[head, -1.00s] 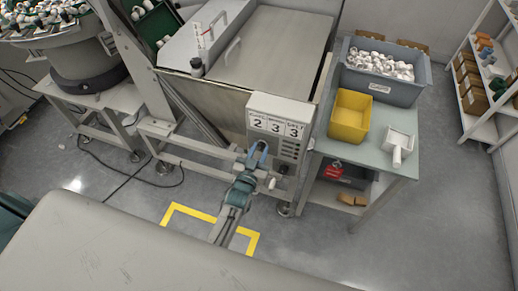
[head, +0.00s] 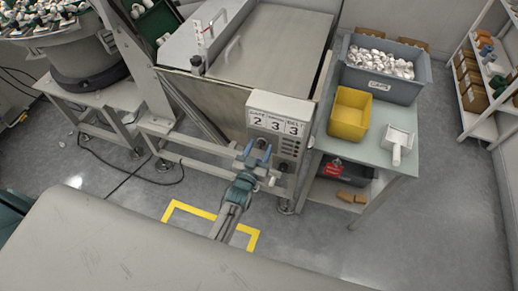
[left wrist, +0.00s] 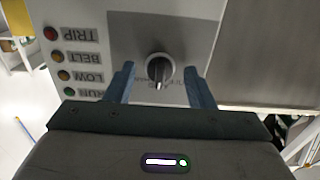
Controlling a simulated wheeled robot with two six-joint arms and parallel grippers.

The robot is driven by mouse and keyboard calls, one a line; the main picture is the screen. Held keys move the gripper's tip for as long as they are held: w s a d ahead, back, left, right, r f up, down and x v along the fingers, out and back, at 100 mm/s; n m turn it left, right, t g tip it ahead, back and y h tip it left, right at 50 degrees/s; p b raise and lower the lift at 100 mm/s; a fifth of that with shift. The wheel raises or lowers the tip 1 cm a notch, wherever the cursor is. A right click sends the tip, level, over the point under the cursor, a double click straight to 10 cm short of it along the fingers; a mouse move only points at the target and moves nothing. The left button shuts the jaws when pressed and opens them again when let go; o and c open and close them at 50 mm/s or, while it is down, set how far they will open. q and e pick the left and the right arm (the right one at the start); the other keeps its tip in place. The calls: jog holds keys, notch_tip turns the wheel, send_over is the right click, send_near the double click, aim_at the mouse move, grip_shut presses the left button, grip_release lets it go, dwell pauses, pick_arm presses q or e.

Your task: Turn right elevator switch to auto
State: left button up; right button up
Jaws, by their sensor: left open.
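A grey control box (head: 278,125) with number cards 2, 3, 3 hangs on the front of the machine. In the left wrist view, a round dark switch knob (left wrist: 159,67) with a light pointer sits on a grey panel; the pointer aims toward the bottom of the picture. The lettering beside the knob is mostly hidden and unreadable. My left gripper (head: 257,151) is open in front of the box's lower left. In the left wrist view, its blue-grey fingers (left wrist: 160,86) stand either side of the knob, with gaps on both sides. My right gripper is out of view.
Indicator lamps marked TRIP, BELT, LOW and RUN (left wrist: 66,75) appear upside down beside the knob.

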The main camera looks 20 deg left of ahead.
pick_arm(q)
jog(key=shift+s+f, duration=0.1)
jog(key=shift+s, duration=0.4)
jog(key=s+b, duration=0.1)
jog(key=s, duration=0.8)
jog(key=shift+s+a+b, duration=0.15)
jog(key=shift+s+b, duration=0.25)
jog(key=s+a+f+g, duration=0.25)
jog(key=s+f, duration=0.25)
jog(key=f, duration=0.5)
jog(key=s+a+f+g, duration=0.1)
jog(key=s+f+g, duration=0.35)
jog(key=f, duration=0.55)
jog(key=s+a+f+g, duration=0.2)
jog(key=s+f, duration=0.3)
jog(key=f, duration=0.6)
jog(key=s+a+f+g, duration=0.2)
jog(key=s+a+f, duration=0.1)
jog(key=s, duration=0.5)
jog(key=s+a+f+g+y+b, duration=0.1)
jog(key=s+a+f+g, duration=0.2)
jog(key=s+f, duration=0.3)
jog(key=s+a+f+g, duration=0.2)
jog(key=s+a+f, duration=0.1)
jog(key=s, duration=0.6)
jog(key=shift+s+f+g+b, duration=0.3)
jog(key=shift+s+f+g, duration=0.1)
jog(key=shift+f, duration=0.3)
